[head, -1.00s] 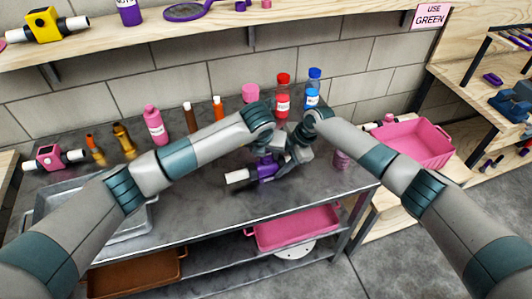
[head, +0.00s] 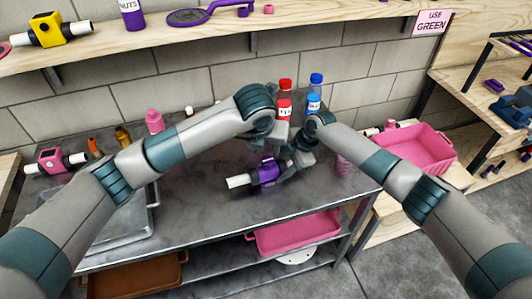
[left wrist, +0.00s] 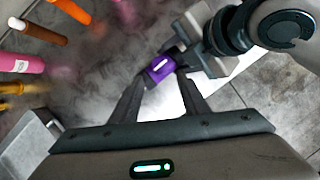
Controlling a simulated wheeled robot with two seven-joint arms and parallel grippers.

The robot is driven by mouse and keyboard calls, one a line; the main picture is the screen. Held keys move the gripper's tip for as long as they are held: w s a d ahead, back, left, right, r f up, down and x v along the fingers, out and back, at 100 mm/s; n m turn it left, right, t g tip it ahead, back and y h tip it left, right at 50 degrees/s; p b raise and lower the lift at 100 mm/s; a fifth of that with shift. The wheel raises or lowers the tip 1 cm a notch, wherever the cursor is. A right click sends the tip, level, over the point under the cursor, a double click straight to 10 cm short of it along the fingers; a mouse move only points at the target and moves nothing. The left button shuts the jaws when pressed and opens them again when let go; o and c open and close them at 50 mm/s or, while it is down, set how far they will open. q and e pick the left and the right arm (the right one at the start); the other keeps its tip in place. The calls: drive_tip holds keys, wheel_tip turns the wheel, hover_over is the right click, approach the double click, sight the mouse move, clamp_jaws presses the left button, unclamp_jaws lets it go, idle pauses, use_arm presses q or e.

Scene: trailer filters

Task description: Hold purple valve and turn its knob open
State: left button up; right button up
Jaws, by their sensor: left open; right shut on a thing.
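The purple valve (head: 267,172), with a white pipe end (head: 238,181) pointing left, is above the middle of the metal table. My right gripper (head: 287,168) is shut on the valve from its right side. My left gripper (head: 270,150) is above the valve. In the left wrist view, the left gripper (left wrist: 163,88) is open, its two dark fingers reaching toward the purple valve (left wrist: 160,67), whose top shows a white mark. The fingers appear apart from the valve, though the exact gap is hard to tell. The left arm partly hides the valve's upper side in the head view.
A pink bottle (head: 155,121) and a pink valve (head: 52,160) stand at the left. A metal tray (head: 132,232) lies front left; a pink bin (head: 418,146) is at right. The table's front middle is clear.

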use_arm(q)
drive_tip(key=shift+v, duration=1.4)
use_arm(e)
drive_tip(key=shift+d, duration=0.1)
drive_tip(key=o, duration=1.4)
drive_tip(key=shift+w, duration=0.1)
drive_tip(key=shift+c, duration=0.2)
use_arm(q)
drive_tip(key=shift+w, duration=0.1)
use_arm(e)
drive_tip(key=shift+r, duration=0.1)
drive_tip(key=v, duration=1.1)
drive_tip(key=shift+d+r, duration=0.15)
drive_tip(key=shift+r, duration=0.15)
